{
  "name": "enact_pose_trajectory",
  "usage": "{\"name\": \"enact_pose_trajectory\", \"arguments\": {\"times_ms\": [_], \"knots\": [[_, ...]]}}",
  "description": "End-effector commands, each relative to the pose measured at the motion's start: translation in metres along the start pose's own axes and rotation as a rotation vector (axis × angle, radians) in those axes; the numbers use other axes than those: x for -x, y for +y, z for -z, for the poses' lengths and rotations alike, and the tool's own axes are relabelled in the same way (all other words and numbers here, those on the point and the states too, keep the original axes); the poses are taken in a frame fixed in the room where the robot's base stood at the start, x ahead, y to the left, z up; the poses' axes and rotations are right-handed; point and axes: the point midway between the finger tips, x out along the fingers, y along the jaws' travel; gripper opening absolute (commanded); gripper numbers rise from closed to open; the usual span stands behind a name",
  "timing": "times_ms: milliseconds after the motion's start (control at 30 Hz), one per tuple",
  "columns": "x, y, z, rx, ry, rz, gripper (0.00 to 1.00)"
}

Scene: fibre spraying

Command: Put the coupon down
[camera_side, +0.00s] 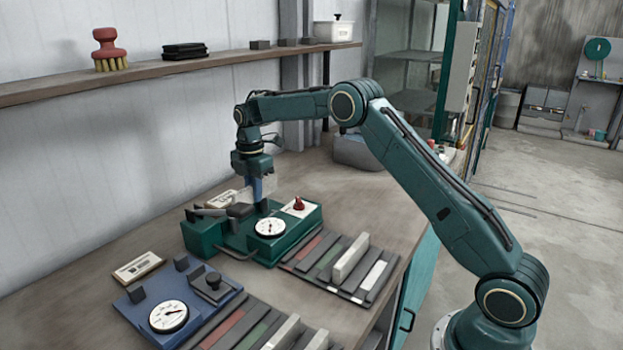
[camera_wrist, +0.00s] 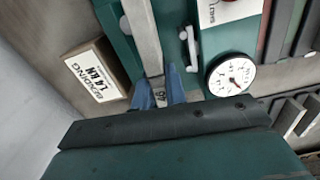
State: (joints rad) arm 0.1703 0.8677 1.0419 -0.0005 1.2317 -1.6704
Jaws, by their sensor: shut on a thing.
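My gripper (camera_side: 257,200) is above the green bending tester (camera_side: 204,237), with its blue fingers pointing down. In the wrist view my gripper (camera_wrist: 159,92) is shut on the coupon (camera_wrist: 146,35), a pale grey bar. The coupon runs away from the fingers toward the top of the picture, over the green tester. A small dark number shows on it between the fingers. In the side view the coupon is hard to make out. I cannot tell whether it touches the tester.
A round gauge (camera_side: 270,227) and a red knob (camera_side: 299,204) are on the green tester. A slotted rack (camera_side: 317,253) with pale bars lies to its right. A blue tester (camera_side: 206,316) stands nearer the camera. A "BENDING" sign (camera_wrist: 95,76) stands beside the green tester.

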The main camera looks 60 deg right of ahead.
Motion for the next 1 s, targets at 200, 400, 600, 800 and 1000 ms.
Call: {"name": "enact_pose_trajectory", "arguments": {"times_ms": [200,400,600,800,1000], "knots": [[0.003,-0.007,-0.023,-0.198,0.000,-0.001,0.00],[0.007,-0.017,-0.052,-0.462,0.000,-0.002,0.00],[0.011,-0.029,-0.080,-0.737,0.000,0.000,0.00],[0.014,-0.043,-0.108,-1.012,0.000,-0.001,0.00],[0.018,-0.056,-0.133,-1.267,0.000,-0.002,0.00]]}}
